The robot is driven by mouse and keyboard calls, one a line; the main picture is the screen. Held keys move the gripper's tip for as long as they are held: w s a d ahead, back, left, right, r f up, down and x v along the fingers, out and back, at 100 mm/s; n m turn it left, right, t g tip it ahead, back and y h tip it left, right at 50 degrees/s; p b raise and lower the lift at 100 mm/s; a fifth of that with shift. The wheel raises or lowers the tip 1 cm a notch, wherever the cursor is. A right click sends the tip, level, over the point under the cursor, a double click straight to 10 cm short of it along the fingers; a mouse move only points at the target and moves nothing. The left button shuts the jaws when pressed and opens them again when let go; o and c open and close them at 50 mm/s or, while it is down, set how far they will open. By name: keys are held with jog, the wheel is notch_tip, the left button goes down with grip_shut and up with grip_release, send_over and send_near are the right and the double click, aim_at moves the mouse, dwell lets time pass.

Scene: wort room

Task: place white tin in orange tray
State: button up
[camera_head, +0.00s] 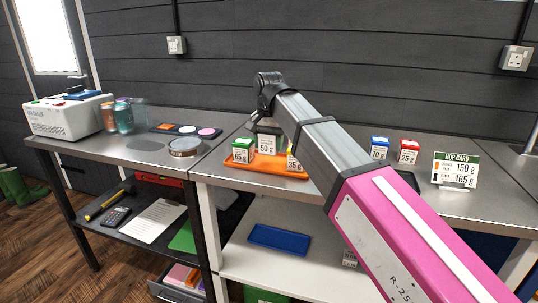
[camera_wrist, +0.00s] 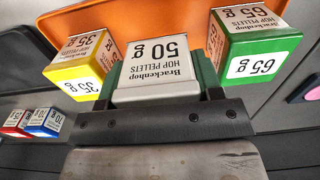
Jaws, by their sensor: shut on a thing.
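The white tin, labelled 50 g, shows in the wrist view (camera_wrist: 158,62) between the jaws of my gripper (camera_wrist: 158,84), which is shut on it. In the head view the white tin (camera_head: 266,144) is at the orange tray (camera_head: 262,174), over its back part, and my arm partly hides that area. The orange tray also shows behind the tins in the wrist view (camera_wrist: 150,24). A green 65 g tin (camera_head: 243,150) is in the tray on the left and a yellow 35 g tin (camera_head: 292,161) on the right. I cannot tell whether the white tin touches the tray floor.
A blue tin (camera_head: 379,147) and a red tin (camera_head: 408,152) stand right of my arm, with a hop card (camera_head: 455,170) beyond them. A round dish (camera_head: 184,147) is left of the tray. A white machine (camera_head: 67,117) and cans (camera_head: 123,118) stand farther left.

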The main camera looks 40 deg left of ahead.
aim_at(269, 154)
jog(key=shift+f, duration=2)
jog(key=shift+f, duration=0.15)
jog(key=o, duration=1)
notch_tip(269, 154, up, 12)
jog(key=shift+r, duration=0.2)
